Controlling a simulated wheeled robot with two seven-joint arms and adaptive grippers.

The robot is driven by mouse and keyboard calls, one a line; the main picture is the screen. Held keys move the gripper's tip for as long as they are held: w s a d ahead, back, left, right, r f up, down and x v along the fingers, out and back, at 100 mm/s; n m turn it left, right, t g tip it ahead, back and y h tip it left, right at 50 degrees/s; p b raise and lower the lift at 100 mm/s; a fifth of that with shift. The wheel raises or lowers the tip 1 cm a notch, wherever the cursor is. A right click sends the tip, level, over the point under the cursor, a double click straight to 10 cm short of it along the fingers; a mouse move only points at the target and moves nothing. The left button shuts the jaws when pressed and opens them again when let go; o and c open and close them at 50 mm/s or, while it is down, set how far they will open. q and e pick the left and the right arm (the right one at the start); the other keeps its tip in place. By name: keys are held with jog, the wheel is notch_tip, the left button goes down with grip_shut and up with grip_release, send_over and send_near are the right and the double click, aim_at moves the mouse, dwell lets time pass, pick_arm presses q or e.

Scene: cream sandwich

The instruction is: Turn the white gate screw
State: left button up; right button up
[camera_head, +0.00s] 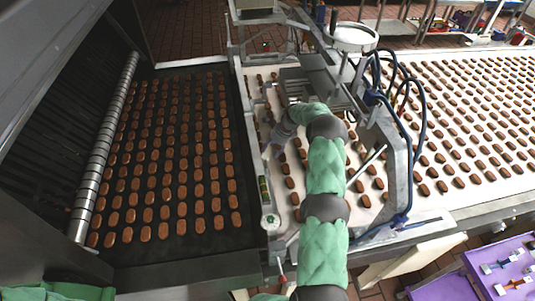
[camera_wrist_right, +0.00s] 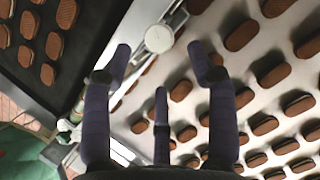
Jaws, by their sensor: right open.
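In the right wrist view a pale round knob (camera_wrist_right: 158,38), likely the white gate screw, sits on a grey metal bar between the two conveyor belts. My right gripper (camera_wrist_right: 160,55) is open and empty, with its dark fingers spread below and to either side of the knob. I see no contact. In the head view my right gripper (camera_head: 275,146) reaches down over the strip between the belts, and my green-sleeved arm hides part of that strip. The knob is hard to make out there. My left gripper is out of view; only green sleeve shows at the bottom left.
A dark belt (camera_head: 240,240) with rows of brown biscuits lies left, a white belt (camera_head: 440,205) with more biscuits right. A metal frame with blue hoses (camera_head: 421,125) stands right of my arm. A white-ended green level (camera_head: 264,190) lies nearby. A purple tray (camera_head: 455,290) is bottom right.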

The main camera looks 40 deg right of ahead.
aim_at(266, 156)
jog(key=shift+p+x, duration=0.35)
jog(key=shift+x, duration=2.25)
jog(key=c, duration=1.1)
